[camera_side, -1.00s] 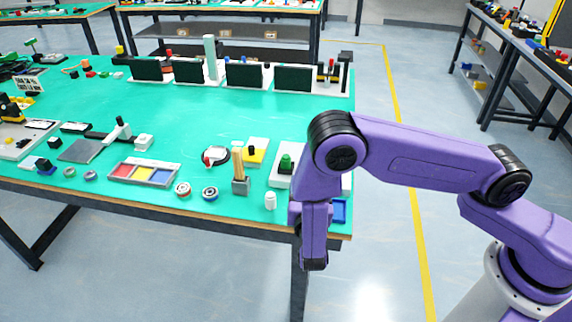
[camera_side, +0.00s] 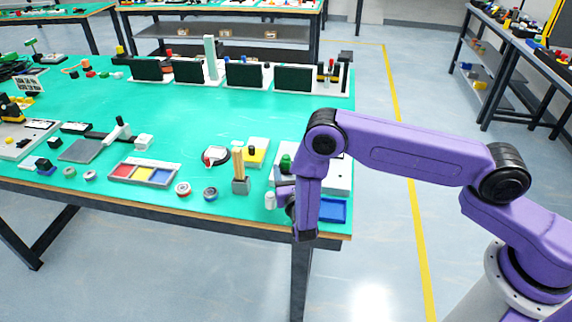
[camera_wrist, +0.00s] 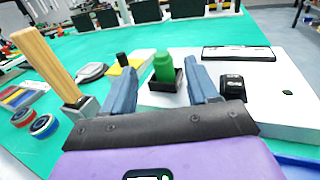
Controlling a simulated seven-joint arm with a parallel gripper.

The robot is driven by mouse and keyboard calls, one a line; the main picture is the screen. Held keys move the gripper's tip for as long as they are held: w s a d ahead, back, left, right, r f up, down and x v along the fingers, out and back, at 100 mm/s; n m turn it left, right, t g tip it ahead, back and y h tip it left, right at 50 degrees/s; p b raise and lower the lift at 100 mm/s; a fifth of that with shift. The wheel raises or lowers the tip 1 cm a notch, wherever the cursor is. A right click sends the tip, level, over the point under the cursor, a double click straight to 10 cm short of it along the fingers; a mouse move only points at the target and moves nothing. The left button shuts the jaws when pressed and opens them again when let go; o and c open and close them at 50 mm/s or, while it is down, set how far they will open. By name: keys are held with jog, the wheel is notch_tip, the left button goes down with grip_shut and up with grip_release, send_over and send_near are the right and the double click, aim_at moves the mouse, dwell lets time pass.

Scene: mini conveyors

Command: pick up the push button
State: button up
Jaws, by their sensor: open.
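The push button appears as a green cylinder (camera_wrist: 164,68) in a square black holder on a white board (camera_wrist: 285,85). In the side view the green top (camera_side: 285,162) shows just behind my gripper, partly hidden by my arm. My gripper (camera_wrist: 163,75) is open, its two blue-grey fingers apart, one on each side of the green button in the wrist view. The button looks to stand beyond the fingertips and nothing is held. In the side view my gripper (camera_side: 283,194) is low near the table's front edge, with its tips partly hidden.
A wooden post (camera_wrist: 45,62) in a grey block stands to the left. A yellow plate (camera_side: 256,150) with a black knob is near it. A black block (camera_wrist: 232,86) sits right of the fingers.

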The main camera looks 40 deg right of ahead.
aim_at(287, 159)
jog(key=shift+x, duration=3.25)
jog(key=shift+d, duration=0.15)
jog(key=shift+c, duration=0.2)
grip_shut()
